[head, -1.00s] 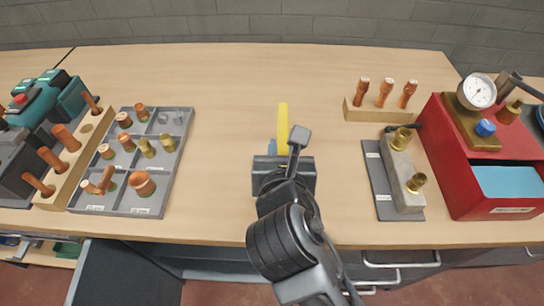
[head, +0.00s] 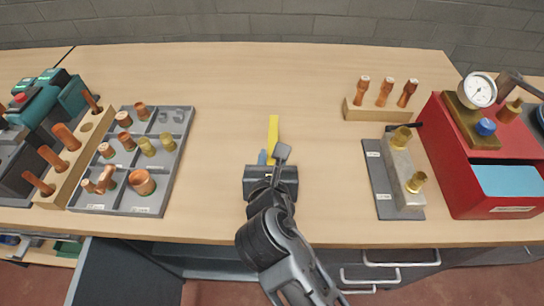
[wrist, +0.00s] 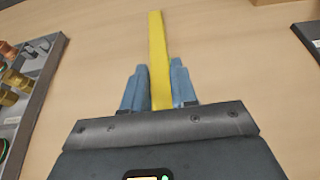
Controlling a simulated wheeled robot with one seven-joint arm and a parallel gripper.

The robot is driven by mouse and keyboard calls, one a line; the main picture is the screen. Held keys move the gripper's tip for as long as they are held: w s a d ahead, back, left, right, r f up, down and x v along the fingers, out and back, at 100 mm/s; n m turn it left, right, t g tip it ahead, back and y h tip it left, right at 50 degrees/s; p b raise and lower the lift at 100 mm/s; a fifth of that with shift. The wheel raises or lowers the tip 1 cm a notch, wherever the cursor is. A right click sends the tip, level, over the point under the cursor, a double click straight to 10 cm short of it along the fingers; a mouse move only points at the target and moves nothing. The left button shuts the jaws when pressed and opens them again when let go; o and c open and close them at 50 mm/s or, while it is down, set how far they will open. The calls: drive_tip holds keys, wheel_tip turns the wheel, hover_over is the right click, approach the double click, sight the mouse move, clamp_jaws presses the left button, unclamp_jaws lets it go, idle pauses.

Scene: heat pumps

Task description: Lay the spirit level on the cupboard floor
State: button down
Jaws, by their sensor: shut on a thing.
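The spirit level is a yellow bar (wrist: 157,55) that points away from me in the wrist view. It also shows in the head view (head: 273,134) over the middle of the bench. My gripper (wrist: 158,88) is shut on it, with one blue finger on each side. My gripper (head: 268,158) hides the near part of the level in the head view. I cannot tell how far the level is above the bench top. A cupboard below the bench front has its dark door (head: 120,272) standing open at the lower left. The cupboard floor is mostly hidden under the bench edge.
A grey tray of copper and brass fittings (head: 172,192) lies left of my gripper. A grey plate with a metal block (head: 382,190), a wooden rack (head: 378,113) and a red case (head: 450,165) stand at the right. The bench middle is clear. Drawer handles (head: 400,262) jut out at the lower right.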

drive_tip(key=c, duration=0.9)
unclamp_jaws()
